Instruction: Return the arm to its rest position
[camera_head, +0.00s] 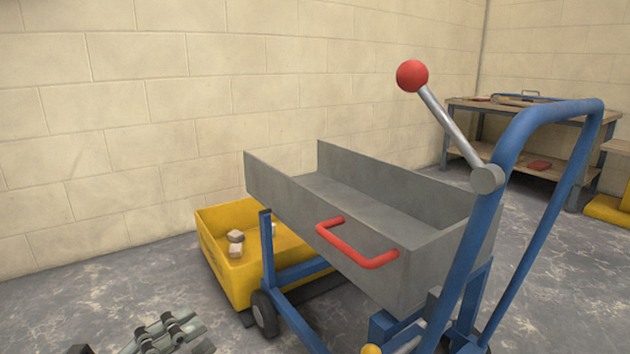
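My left gripper (165,333) shows at the bottom edge, left of centre, low in front of the yellow tub. Its grey jointed fingers are cut off by the picture edge, and I cannot tell whether they are open or shut. Nothing is visible in them. The gripper is apart from the tub and the cart. My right gripper is not in view.
A blue-framed cart carries a tilted grey tray (290,205) with a red handle (355,248) and red-knobbed lever (412,76). A yellow tub (245,275) holding pale lumps (236,243) stands below the tray's left end. A workbench (540,112) stands behind. Floor at left is clear.

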